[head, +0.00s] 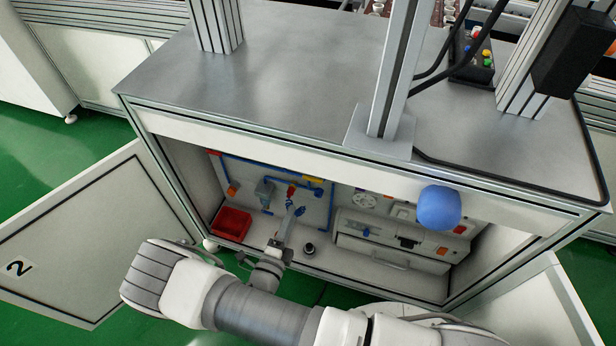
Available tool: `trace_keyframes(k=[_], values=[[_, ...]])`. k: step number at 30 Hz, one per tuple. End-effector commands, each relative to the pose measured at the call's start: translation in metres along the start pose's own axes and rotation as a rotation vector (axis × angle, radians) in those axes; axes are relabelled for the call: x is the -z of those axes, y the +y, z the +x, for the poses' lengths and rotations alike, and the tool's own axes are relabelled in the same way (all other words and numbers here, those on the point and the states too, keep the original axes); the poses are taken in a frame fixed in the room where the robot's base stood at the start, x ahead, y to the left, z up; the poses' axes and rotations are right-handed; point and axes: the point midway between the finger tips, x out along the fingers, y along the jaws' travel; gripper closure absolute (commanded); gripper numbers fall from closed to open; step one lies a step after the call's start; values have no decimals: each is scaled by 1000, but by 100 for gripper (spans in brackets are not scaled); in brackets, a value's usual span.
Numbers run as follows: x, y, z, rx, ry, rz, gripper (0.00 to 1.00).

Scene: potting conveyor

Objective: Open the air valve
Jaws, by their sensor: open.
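The air valve appears to be the small red handle (291,191) on the panel with blue tubing, inside the open cabinet. My gripper (295,209) reaches into the cabinet from below and is just in front of and below the red handle. Its fingertips look blue and apart, with nothing seen between them. The view is too small to tell whether a finger touches the handle. My wrist and arm cover part of the cabinet's front opening.
The cabinet's left door (85,235), marked 2, stands open; a right door (545,310) is open too. A red bin (231,223) sits inside at left. A white unit (390,250) fills the right side. A blue rounded object (438,207) shows before the upper edge.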

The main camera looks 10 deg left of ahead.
Motion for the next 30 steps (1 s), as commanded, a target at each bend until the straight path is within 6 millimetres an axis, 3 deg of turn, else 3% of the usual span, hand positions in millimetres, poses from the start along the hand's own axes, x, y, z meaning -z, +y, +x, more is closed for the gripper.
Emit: trace_keyframes(k=[12,18,24,30], values=[[1,2,93,2,4,2,51],[1,1,127,1,4,3,51],[0,0,143,0,2,2,51],[0,0,146,0,1,1,51]])
